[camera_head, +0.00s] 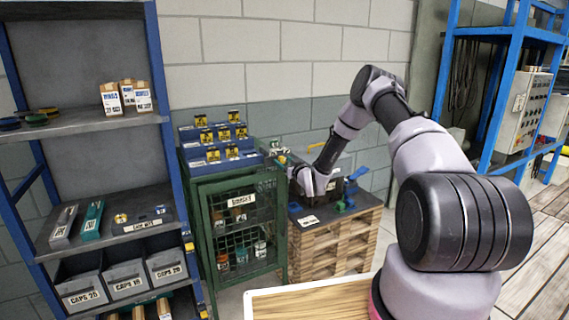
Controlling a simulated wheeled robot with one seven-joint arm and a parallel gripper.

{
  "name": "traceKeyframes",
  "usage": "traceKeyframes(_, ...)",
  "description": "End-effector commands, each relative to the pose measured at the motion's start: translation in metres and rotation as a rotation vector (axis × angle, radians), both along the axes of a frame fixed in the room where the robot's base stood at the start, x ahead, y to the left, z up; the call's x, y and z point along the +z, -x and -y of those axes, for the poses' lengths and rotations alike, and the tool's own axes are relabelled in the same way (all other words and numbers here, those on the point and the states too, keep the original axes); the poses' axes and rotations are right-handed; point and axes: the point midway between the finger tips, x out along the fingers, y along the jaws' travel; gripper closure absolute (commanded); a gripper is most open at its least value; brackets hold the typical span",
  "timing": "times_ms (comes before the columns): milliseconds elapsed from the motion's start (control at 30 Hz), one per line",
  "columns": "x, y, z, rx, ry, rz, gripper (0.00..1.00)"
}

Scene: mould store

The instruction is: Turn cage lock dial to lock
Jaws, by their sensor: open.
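The green wire-mesh cage (194,222) stands in the middle left with its door facing me, and a white label is on the mesh. A small orange-and-dark part (282,159) at the cage's top right edge may be the lock dial; its setting is too small to read. My gripper (290,169) is at the far end of my arm, open, close to that part and the cage's upper right corner. I cannot tell whether the fingers touch the dial or are around it. Part of that corner is hidden by the gripper.
A blue stepped rack (215,152) with yellow-labelled boxes sits on the cage. To the right, a dark-topped wooden crate stack (334,243) holds blue and green pieces. A blue-framed shelf (100,125) stands left. A wooden board edge (310,303) is in front. Floor is clear at right.

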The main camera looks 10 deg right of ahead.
Motion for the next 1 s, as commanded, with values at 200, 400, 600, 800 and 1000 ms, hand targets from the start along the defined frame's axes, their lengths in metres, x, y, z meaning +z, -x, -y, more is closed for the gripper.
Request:
traceKeyframes(200,-0.0002,-0.0003,0.0001,0.0,0.0,-0.001,0.31)
traceKeyframes(400,-0.0001,-0.0002,0.0003,0.0,0.0,-0.001,1.0)
traceKeyframes(600,0.0,-0.0002,0.0003,0.0,0.0,0.0,1.0)
traceKeyframes(800,0.0,-0.0001,0.0003,0.0,0.0,0.0,1.0)
traceKeyframes(1000,0.0001,-0.0001,0.0004,0.0,0.0,0.0,1.0)
